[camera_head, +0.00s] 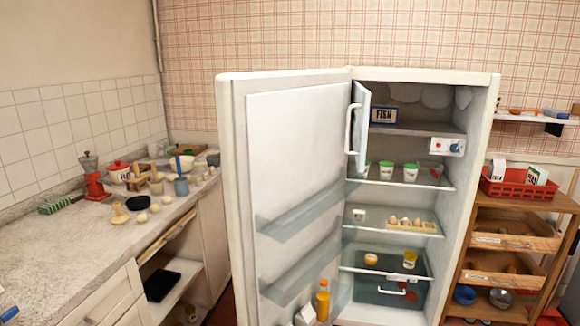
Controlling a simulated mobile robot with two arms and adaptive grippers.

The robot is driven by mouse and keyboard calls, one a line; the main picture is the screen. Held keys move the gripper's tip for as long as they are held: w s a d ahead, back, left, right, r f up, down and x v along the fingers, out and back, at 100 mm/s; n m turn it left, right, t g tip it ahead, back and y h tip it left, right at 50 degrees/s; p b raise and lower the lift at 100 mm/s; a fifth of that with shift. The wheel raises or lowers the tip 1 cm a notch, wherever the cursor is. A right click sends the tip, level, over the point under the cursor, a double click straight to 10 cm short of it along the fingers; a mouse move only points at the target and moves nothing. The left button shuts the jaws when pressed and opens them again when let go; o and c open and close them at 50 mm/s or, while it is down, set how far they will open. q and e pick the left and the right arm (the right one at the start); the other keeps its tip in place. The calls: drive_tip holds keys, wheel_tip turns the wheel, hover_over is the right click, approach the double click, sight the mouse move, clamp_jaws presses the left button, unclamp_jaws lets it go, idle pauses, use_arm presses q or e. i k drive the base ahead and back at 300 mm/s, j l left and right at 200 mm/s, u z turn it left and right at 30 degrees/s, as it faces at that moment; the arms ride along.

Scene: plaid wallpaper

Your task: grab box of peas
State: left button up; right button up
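No box that I can read as peas shows in the head view. A white and blue box labelled "FISH" (384,115) stands in the top freezer compartment of the open fridge (480,130). The small inner freezer door (358,125) is swung open to the left.
Inside the fridge are white tubs with green lids (386,171), eggs in a holder (405,223) and jars (409,260). A cluttered counter (60,250) runs along the left. A wooden shelf unit (515,220) with a red basket (518,186) stands right.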

sight(535, 176)
drive_tip(key=i+j+z, duration=0.45)
drive_tip(key=j, duration=0.25)
drive_tip(key=i+j+z, duration=0.1)
drive_tip(key=j+z, duration=0.15)
drive_tip(key=i+j+z, duration=0.1)
drive_tip(key=j+z, duration=0.15)
drive_tip(key=j, duration=0.25)
drive_tip(key=i+l+z, duration=0.1)
drive_tip(key=z, duration=0.15)
drive_tip(key=i+l+z, duration=0.1)
drive_tip(key=z, duration=0.2)
drive_tip(key=i+l+z, duration=0.2)
drive_tip(key=i, duration=0.45)
drive_tip(key=i+l+z, duration=0.2)
drive_tip(key=i, duration=0.5)
drive_tip(key=i+l+z, duration=0.15)
drive_tip(key=i, duration=0.5)
